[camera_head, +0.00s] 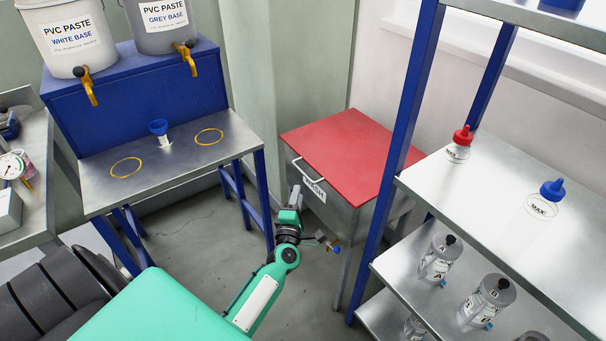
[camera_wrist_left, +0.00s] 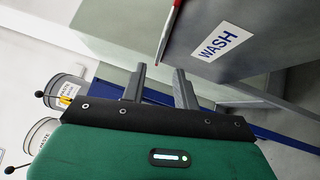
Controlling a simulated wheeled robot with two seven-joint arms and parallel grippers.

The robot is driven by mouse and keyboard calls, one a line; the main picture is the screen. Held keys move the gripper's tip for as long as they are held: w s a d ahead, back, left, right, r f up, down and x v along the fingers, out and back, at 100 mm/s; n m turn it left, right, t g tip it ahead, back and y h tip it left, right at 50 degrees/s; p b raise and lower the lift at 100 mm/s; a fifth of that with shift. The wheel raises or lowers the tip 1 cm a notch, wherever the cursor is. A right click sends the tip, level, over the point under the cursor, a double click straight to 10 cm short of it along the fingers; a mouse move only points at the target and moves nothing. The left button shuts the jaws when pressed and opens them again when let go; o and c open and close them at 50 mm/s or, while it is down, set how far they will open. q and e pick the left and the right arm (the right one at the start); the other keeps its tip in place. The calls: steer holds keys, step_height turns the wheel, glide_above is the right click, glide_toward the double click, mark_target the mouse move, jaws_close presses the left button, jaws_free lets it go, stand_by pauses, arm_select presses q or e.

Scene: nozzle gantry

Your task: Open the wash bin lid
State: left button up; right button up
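The wash bin (camera_head: 345,215) is a grey metal box with a white WASH label, standing in the corner. Its red lid (camera_head: 352,152) lies flat and closed on top, with a pale bar handle (camera_head: 308,172) at the front edge. My left gripper (camera_head: 296,194) is just in front of the bin, near the handle and the label. In the left wrist view its two fingers (camera_wrist_left: 160,85) are apart with nothing visible between them. The bin wall (camera_wrist_left: 250,60) and a thin red lid edge (camera_wrist_left: 171,30) show beyond the fingertips. My right gripper is not in view.
A metal shelf (camera_head: 480,190) with blue posts and several bottles stands close on the right. A metal-topped blue stand (camera_head: 165,160) with two paste buckets is at the left. Grey floor lies open between the stand and the bin.

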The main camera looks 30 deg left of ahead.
mark_target(303, 172)
arm_select(q)
steer(key=x, duration=0.9)
steer(key=shift+w+a, duration=0.1)
steer(key=shift+w, duration=0.2)
jaws_close()
